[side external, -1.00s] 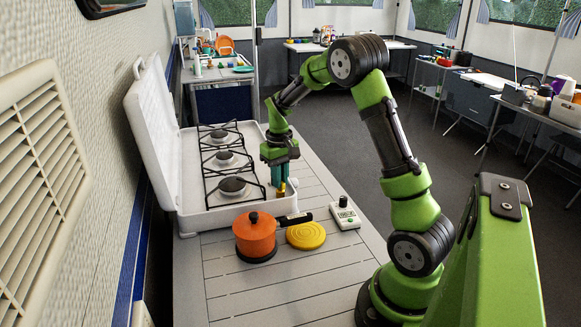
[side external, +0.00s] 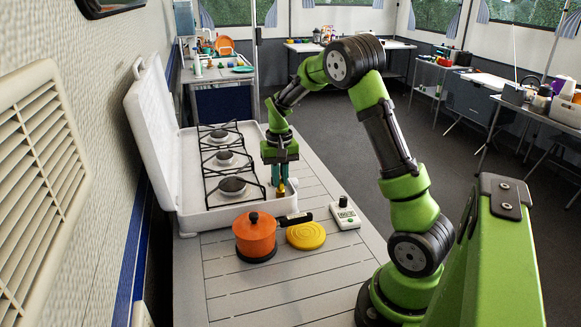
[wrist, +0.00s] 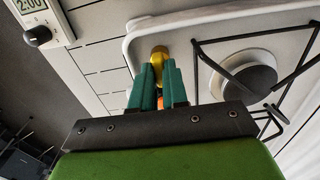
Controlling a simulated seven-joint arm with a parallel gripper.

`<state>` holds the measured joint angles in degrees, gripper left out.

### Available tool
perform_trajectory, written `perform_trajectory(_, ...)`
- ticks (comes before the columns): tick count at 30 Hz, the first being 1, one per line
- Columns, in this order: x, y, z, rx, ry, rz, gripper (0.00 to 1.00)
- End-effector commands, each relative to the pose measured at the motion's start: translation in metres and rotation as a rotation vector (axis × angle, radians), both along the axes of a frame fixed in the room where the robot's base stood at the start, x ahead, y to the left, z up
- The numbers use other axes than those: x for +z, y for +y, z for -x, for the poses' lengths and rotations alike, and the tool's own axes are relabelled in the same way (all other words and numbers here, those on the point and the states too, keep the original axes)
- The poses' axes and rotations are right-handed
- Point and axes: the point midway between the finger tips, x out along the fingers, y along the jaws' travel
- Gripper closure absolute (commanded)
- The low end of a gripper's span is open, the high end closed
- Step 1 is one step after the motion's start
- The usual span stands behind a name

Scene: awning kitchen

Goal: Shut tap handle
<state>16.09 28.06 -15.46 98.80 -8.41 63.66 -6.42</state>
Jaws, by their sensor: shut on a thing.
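The brass-yellow tap handle (wrist: 159,56) is at the front edge of the white stove. In the wrist view, the teal fingertips of my gripper (wrist: 156,72) close around it. In the side view, my gripper (side external: 281,184) points straight down at the stove's near right edge. The brass piece (side external: 281,190) shows just under the fingertips there. The fingers hide part of the handle, and its exact angle is hard to tell.
An orange pot (side external: 256,238), a yellow trivet (side external: 306,236) and a white timer (side external: 345,215) stand on the slatted table in front of the stove. Black burner grates (side external: 225,160) lie left of my gripper. The raised stove lid (side external: 153,135) stands along the wall.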

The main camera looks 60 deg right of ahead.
Motion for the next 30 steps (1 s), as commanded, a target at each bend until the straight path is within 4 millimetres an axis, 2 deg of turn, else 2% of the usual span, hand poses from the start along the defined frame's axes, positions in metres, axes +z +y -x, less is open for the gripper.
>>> perform_trajectory(4,0.002,0.000,0.000,-0.007,-0.002,-0.002,1.00)
perform_trajectory(5,0.002,0.000,0.000,-0.007,-0.002,-0.002,0.83)
perform_trajectory(9,0.001,0.000,0.000,-0.005,-0.001,-0.001,0.62)
perform_trajectory(20,0.004,0.000,0.000,-0.001,-0.002,0.001,0.61)
perform_trajectory(23,0.016,0.000,-0.001,-0.001,-0.004,0.001,0.61)
perform_trajectory(26,0.035,0.000,-0.001,-0.001,-0.006,0.001,0.61)
perform_trajectory(30,0.070,0.000,-0.001,-0.001,-0.007,0.003,0.61)
